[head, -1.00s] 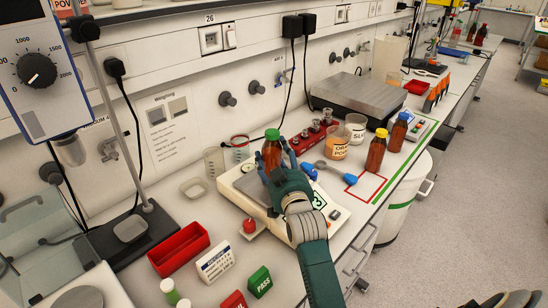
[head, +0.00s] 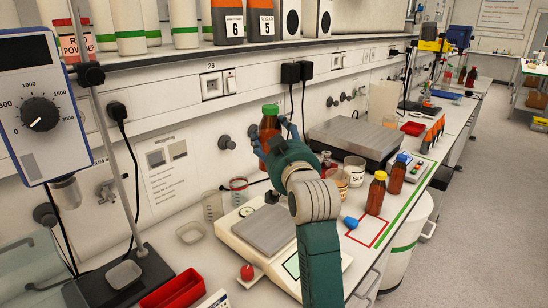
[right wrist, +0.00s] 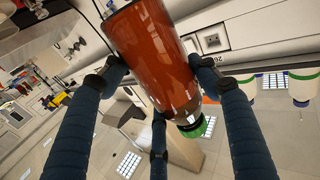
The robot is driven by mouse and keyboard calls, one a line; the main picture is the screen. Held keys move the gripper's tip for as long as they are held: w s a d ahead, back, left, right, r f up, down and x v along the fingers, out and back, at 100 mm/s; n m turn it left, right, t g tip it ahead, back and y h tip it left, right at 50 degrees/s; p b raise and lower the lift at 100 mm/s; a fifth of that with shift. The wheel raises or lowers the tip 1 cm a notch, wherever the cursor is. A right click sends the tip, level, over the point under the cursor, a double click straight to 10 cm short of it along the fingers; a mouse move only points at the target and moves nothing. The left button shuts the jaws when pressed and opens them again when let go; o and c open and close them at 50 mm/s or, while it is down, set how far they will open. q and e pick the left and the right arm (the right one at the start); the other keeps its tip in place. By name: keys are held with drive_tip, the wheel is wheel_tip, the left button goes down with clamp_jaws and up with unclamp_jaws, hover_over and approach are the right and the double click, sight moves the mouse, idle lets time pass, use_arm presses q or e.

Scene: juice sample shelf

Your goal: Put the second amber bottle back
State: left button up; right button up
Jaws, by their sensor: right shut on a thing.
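An amber bottle with a green cap (head: 269,127) is held upright in the air above the scale. My right gripper (head: 276,141) is shut around it. In the right wrist view the orange-brown bottle (right wrist: 155,55) sits between the dark blue fingers, its green cap toward the lower right. The scale (head: 268,229) below has an empty pan. A yellow-capped amber bottle (head: 376,195) and a blue-capped amber bottle (head: 397,175) stand on the bench to the right, by a red-outlined square (head: 369,232). My left gripper is not in view.
A stand rod (head: 108,150) and red tray (head: 172,292) are at left.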

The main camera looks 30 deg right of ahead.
drive_tip(key=shift+r, duration=0.6)
